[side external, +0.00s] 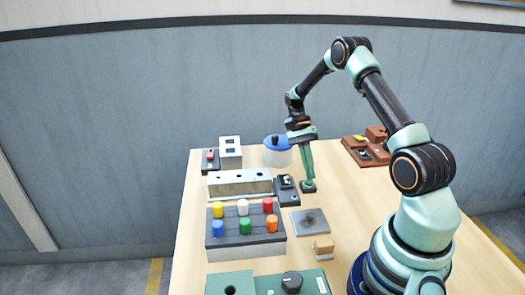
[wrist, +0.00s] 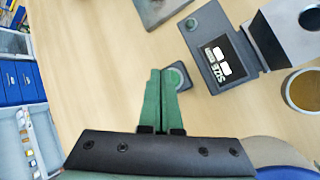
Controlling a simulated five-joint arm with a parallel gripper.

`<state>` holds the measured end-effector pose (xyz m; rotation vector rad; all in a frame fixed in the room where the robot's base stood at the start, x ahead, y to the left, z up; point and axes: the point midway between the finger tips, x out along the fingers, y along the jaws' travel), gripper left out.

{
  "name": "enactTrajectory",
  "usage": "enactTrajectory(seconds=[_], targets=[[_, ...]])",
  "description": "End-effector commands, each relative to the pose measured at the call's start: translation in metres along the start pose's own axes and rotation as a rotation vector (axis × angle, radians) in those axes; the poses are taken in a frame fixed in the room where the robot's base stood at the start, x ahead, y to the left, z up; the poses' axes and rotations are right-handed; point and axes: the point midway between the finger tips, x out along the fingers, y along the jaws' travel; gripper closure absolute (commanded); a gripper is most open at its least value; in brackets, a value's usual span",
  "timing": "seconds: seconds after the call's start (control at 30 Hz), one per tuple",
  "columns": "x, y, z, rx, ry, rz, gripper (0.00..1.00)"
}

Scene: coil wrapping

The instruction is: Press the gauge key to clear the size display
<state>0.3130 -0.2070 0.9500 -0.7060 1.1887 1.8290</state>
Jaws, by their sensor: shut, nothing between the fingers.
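The gauge is a dark box (side external: 286,190) in the middle of the table in the side view. In the wrist view the gauge (wrist: 206,42) has a black display (wrist: 222,60) marked SIZE with pale blocks on it. The key is a small dark block (side external: 309,188) right of the gauge; in the wrist view it has a round green button (wrist: 176,77). My gripper (side external: 307,180) points down at the key with green fingers shut and empty. In the wrist view the fingertips (wrist: 165,72) overlap the button's left side. I cannot tell whether they touch it.
A metal block with holes (side external: 240,182) stands beside the gauge. In front are a rack of coloured pegs (side external: 247,251), a grey plate (side external: 310,222) and a wooden block (side external: 322,248). A blue-lidded container (side external: 278,157) stands behind. The table's right side is mostly clear.

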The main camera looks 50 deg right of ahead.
Motion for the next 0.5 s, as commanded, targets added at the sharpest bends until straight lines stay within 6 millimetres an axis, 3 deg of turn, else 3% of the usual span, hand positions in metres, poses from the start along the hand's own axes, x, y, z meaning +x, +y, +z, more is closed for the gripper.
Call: enactTrajectory(seconds=[0.5], targets=[[-0.0080,0.0043,0.0038,0.000,0.001,-0.001,1.00]])
